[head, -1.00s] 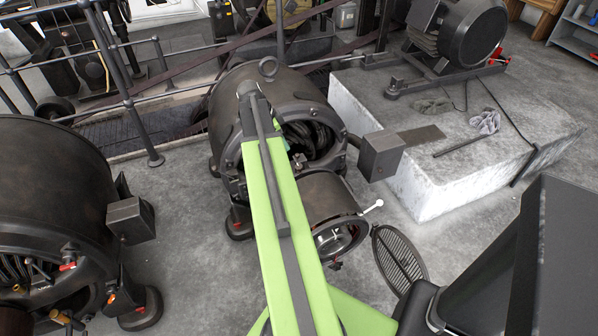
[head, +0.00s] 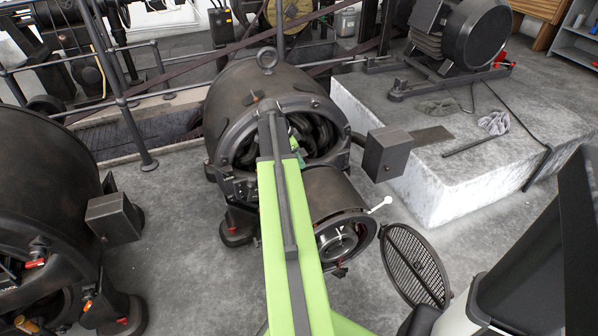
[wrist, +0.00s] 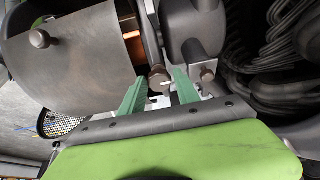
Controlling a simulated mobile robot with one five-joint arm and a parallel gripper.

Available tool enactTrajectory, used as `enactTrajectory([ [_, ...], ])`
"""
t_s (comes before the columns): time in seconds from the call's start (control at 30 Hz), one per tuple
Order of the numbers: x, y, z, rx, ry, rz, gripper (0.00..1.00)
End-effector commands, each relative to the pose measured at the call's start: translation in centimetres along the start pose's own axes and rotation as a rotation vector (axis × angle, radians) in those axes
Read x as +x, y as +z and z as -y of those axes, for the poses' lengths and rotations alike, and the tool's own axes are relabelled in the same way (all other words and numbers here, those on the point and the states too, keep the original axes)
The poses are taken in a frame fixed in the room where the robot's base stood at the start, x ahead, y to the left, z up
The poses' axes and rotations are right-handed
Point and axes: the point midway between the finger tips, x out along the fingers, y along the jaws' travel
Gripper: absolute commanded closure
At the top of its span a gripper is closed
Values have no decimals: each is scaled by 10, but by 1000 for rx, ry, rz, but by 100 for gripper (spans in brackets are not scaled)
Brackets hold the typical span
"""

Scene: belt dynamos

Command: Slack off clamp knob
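My gripper (wrist: 160,88) shows in the wrist view as two green fingers standing apart. A small dark round knob (wrist: 157,77) with a pale mark lies between their tips; I see no clear contact. Another small knob or bolt (wrist: 208,74) sits just right of the right finger. A round dark knob (wrist: 40,38) stands on a curved plate at the upper left. In the head view my arm reaches to the open end of the middle dynamo (head: 255,85), with green gripper parts (head: 295,147) at its opening. The arm hides much of the area around them there.
Dark coiled windings (wrist: 290,45) lie right of the gripper. A box (head: 384,152) juts from the dynamo's right side. Another dynamo (head: 40,190) stands at left, a concrete plinth (head: 440,195) at right, and railings (head: 130,120) behind.

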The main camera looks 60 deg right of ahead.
Motion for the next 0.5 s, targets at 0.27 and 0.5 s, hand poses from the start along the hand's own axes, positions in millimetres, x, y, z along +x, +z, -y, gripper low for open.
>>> enactTrajectory([
  [0.27,12,-1,0,0,0,0,62],
  [0.5,12,-1,0,1,0,0,82],
])
